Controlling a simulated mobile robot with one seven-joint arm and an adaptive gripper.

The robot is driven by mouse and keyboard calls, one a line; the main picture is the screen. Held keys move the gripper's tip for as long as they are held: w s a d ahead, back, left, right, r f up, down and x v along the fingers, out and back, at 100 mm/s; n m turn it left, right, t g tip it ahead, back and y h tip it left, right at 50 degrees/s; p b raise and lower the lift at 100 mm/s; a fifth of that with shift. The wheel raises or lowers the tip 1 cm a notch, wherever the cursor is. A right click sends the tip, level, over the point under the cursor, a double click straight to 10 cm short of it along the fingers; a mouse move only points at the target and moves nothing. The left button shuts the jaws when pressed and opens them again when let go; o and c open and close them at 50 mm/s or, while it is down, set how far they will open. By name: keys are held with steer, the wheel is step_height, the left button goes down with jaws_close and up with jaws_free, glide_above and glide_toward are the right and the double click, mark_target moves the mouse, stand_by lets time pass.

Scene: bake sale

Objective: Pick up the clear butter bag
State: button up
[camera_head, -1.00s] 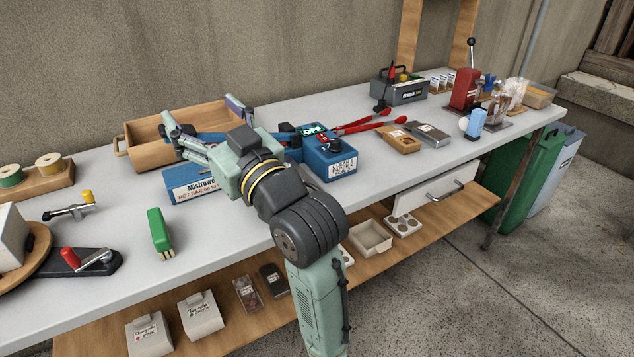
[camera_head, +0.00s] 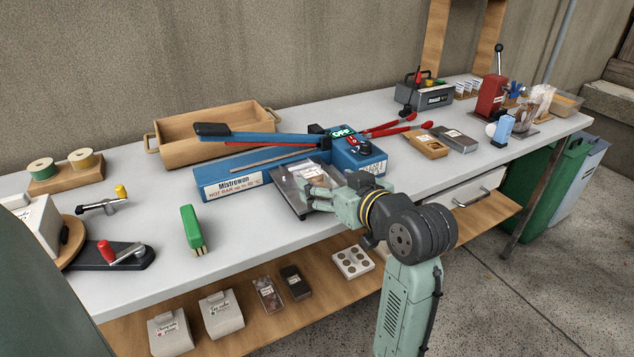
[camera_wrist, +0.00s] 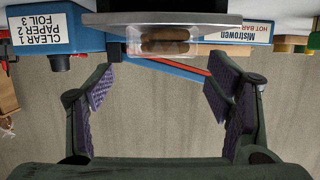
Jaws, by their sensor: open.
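A clear bag (camera_head: 308,174) rests on a small dark tray (camera_head: 290,199) in front of the blue heat sealer (camera_head: 232,180). In the wrist view, which is upside down, the clear bag (camera_wrist: 165,36) shows brown oblong pieces inside and a pale label. My gripper (camera_head: 316,196) is at the front of the bag, partly covering it in the head view. In the wrist view my gripper (camera_wrist: 162,92) has its purple-padded fingers wide apart with nothing between them. The bag appears beyond the fingertips. Whether a finger touches it is unclear.
A wooden tray (camera_head: 180,150) stands at the back. A green tool (camera_head: 191,228) stands to the left. The lower shelf (camera_head: 240,325) holds several small packets.

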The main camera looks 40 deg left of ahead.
mark_target(311, 172)
steer(key=p+x, duration=0.1)
steer(key=x, duration=0.4)
steer(key=shift+a, duration=0.25)
steer(key=c, duration=0.9)
steer(key=shift+r, duration=0.15)
